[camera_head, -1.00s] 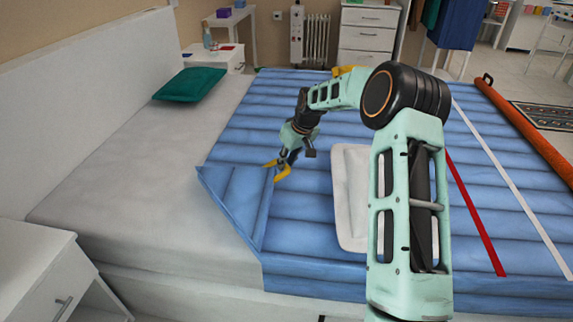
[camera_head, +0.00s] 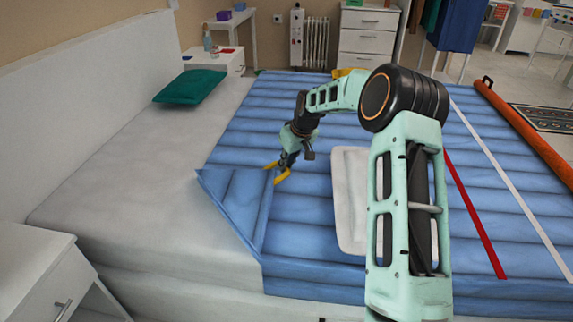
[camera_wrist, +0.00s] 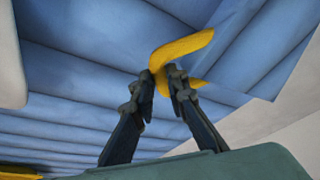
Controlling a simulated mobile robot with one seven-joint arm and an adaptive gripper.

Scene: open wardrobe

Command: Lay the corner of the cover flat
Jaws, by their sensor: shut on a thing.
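The blue quilted cover (camera_head: 250,130) lies over the bed, with its near left corner folded back as a triangular flap (camera_head: 237,198). A yellow tab-like piece (camera_head: 283,177) shows at the flap's inner tip. My gripper (camera_head: 284,162) is at this tip, low over the cover, and is shut on the yellow piece. In the wrist view, the two dark fingers of my gripper (camera_wrist: 165,80) close on the bent yellow piece (camera_wrist: 183,47). The flap's edge lies close to it. How the yellow piece joins the cover is not clear.
A white cushion-like pad (camera_head: 350,190) lies on the cover, partly behind my arm. The bare mattress (camera_head: 130,190) is clear at left. A green pillow (camera_head: 190,86) lies near the headboard. A white nightstand (camera_head: 45,270) stands at the near left. An orange roll (camera_head: 530,130) lies at right.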

